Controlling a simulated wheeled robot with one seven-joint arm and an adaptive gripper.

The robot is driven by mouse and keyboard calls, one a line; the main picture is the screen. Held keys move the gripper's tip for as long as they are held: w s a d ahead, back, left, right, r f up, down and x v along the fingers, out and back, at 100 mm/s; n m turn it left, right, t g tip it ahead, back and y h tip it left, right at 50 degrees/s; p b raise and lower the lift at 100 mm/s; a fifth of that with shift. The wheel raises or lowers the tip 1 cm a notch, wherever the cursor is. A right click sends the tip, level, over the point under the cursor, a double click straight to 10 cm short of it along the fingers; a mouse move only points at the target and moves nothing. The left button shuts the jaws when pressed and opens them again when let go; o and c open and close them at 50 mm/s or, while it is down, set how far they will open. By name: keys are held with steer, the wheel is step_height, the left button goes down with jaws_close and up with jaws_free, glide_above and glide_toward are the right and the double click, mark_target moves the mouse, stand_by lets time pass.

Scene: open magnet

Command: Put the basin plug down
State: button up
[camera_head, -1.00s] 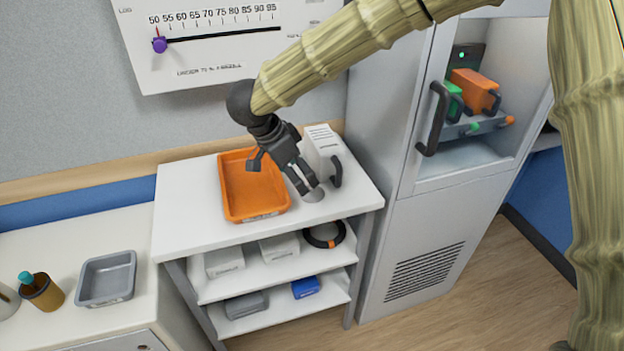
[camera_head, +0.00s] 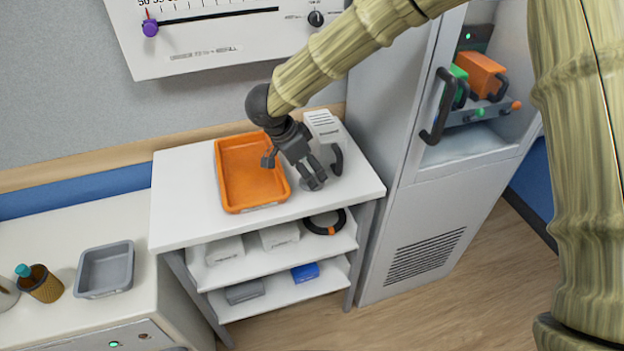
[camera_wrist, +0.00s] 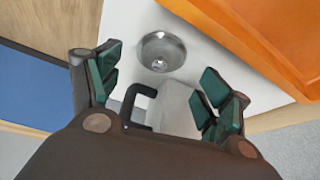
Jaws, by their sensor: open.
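The basin plug appears to be the round silvery metal disc (camera_wrist: 162,52) in the wrist view. It lies on the white top of the shelf unit (camera_head: 185,205), beside the orange tray. My gripper (camera_head: 293,172) is above this top, between the orange tray and the white handled box. In the wrist view its green-padded fingers (camera_wrist: 160,88) are spread apart, with nothing between them. The disc lies beyond the fingertips, apart from them. In the head view the gripper hides most or all of the disc.
The orange tray (camera_head: 222,182) is empty, left of my gripper. The white handled box (camera_head: 326,130) stands close on the right. A grey tray (camera_head: 106,270) sits on the left counter. A tall cabinet (camera_head: 385,200) stands right. The front left of the white top is clear.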

steer(key=shift+x, duration=1.55)
steer(key=c, duration=1)
steer(key=shift+c, duration=0.3)
